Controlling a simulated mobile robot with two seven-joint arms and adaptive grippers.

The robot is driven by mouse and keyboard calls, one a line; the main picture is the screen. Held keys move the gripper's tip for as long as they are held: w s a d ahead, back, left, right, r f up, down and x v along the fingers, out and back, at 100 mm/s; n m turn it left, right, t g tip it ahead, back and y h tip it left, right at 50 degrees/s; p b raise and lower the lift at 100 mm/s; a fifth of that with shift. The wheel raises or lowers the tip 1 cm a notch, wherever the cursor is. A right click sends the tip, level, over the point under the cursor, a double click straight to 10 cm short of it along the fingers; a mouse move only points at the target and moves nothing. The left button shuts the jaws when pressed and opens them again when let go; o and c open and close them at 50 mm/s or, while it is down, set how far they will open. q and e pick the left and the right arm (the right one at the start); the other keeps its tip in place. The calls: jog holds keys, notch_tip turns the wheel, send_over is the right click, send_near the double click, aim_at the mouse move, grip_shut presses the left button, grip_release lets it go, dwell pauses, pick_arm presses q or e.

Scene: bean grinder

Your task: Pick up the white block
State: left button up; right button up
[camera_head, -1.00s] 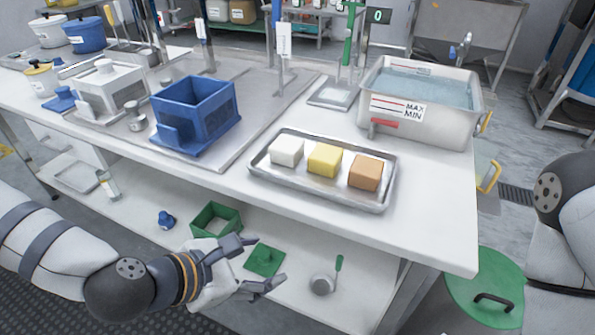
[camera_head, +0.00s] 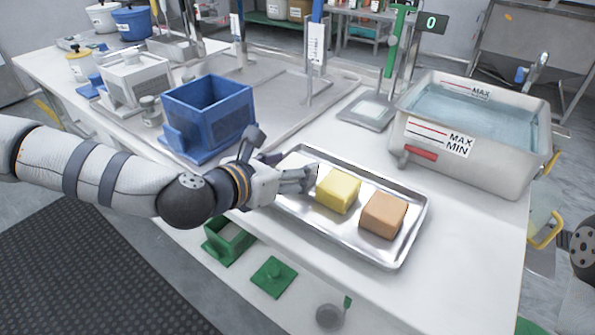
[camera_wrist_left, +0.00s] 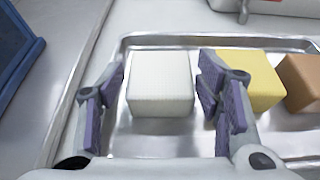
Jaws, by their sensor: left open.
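The white block (camera_wrist_left: 160,84) sits in the metal tray (camera_head: 408,247) at its left end. It shows clearly in the left wrist view, between the two fingers of my left gripper (camera_wrist_left: 160,100). The fingers are open, one on each side of the block, with a gap visible on the left; contact on the right is unclear. In the head view my left gripper (camera_head: 290,172) is over the tray's left end and hides most of the block. My right gripper is out of view.
A yellow block (camera_head: 338,191) is close to the right finger, and an orange-brown block (camera_head: 383,215) lies beyond it in the tray. A blue box (camera_head: 208,115) stands left of the tray. A water basin (camera_head: 470,135) stands behind right. The table's front right is clear.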

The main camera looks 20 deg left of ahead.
pick_arm(q)
jog(key=shift+x, duration=1.2)
jog(key=c, duration=0.9)
